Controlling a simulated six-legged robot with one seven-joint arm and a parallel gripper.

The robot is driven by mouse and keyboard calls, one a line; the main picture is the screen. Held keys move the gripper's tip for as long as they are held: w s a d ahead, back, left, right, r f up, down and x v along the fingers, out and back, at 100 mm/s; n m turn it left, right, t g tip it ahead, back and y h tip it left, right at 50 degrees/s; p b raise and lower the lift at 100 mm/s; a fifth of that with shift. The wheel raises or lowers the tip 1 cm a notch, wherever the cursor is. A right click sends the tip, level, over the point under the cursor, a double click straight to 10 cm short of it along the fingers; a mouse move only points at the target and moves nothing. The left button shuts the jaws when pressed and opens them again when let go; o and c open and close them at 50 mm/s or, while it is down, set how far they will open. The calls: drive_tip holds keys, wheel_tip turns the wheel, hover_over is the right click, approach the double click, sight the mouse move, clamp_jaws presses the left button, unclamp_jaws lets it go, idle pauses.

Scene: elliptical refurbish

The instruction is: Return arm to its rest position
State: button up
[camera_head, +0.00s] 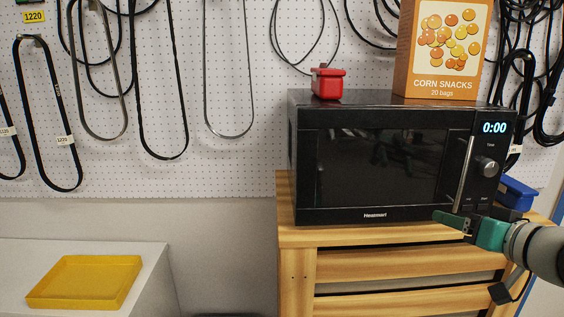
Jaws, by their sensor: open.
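My gripper (452,220) reaches in from the right edge, with its green body and dark fingers in front of the lower right of the microwave. It looks empty and open. The black microwave (380,165) stands on a wooden cabinet (340,236), its door shut and its display reading 0:00. The fingertips overlap the microwave's lower front edge in the picture. I cannot tell whether they touch it.
A red lidded container (327,84) and a corn snacks box (440,48) stand on the microwave. A blue item (517,193) is behind my gripper at right. A yellow tray (85,281) lies on a white surface at left. Belts hang on the pegboard (220,160).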

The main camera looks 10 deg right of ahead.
drive_tip(key=s+a+f+n+g+y, duration=0.1)
drive_tip(key=a+f+g, duration=0.25)
drive_tip(key=a, duration=0.45)
drive_tip(key=s+a+f+n+g+y, duration=0.15)
drive_tip(key=a+f, duration=0.25)
drive_tip(key=a, duration=0.4)
drive_tip(key=s+a+f+g+h, duration=0.4)
drive_tip(key=s+a+f, duration=0.3)
drive_tip(key=a+f, duration=0.1)
drive_tip(key=shift+s+a+f, duration=0.15)
drive_tip(key=shift+s, duration=0.25)
drive_tip(key=shift+h, duration=0.25)
